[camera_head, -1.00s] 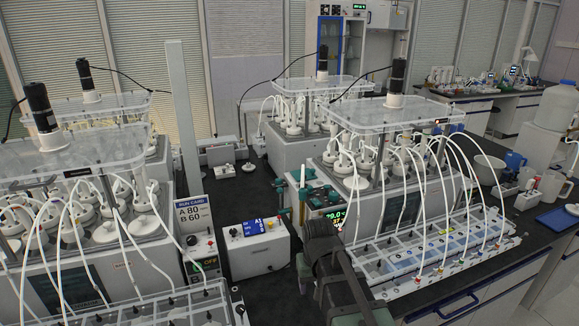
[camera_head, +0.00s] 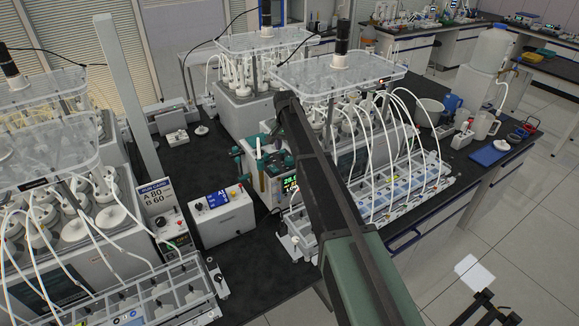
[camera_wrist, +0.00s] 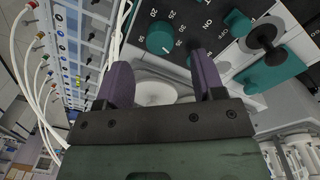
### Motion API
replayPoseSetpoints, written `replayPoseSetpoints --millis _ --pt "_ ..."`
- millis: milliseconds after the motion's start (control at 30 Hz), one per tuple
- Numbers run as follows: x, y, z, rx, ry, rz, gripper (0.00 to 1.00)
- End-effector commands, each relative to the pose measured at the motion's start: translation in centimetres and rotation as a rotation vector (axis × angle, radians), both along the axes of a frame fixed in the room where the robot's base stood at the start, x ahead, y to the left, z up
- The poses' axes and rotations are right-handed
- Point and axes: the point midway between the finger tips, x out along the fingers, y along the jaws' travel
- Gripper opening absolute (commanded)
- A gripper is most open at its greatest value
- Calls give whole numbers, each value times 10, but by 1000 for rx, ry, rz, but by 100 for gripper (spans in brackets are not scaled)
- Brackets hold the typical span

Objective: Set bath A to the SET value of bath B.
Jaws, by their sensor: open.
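My gripper (camera_wrist: 160,70) is open in the wrist view, with two purple fingers and nothing between them. Just beyond the fingertips is a dark panel with a teal dial (camera_wrist: 160,37) among markings such as 20, 25 and 30. A teal valve-like part with a black knob (camera_wrist: 266,37) sits to its right, near ON/OFF lettering. In the head view, a bath in the middle has a lit green display (camera_head: 290,182), partly beside my arm; its digits are hard to read. Another bath unit (camera_head: 178,238) stands at left. I cannot tell which is A or B. The fingers are hidden in the head view.
A run card (camera_head: 156,195) reads A 80, B 60. A white box with a blue screen (camera_head: 218,198) stands between the baths. Glass-topped reactors (camera_head: 335,72) with white tubes and a tube rack (camera_head: 405,190) crowd the right. Dark bench (camera_head: 195,165) is bare behind the box.

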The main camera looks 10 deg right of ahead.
Motion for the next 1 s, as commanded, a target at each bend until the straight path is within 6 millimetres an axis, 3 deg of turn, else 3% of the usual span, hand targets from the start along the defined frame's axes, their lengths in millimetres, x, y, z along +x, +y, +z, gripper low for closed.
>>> replayPoseSetpoints --millis 33,200,500,833,1000 --pt "-1 -1 -27 0 0 0 62" --pt "-1 -2 -54 0 0 1 62" --pt "-2 -3 -53 0 0 1 62" --pt "-2 -3 -53 0 0 1 13" --pt "-2 -3 -53 0 0 76 13"
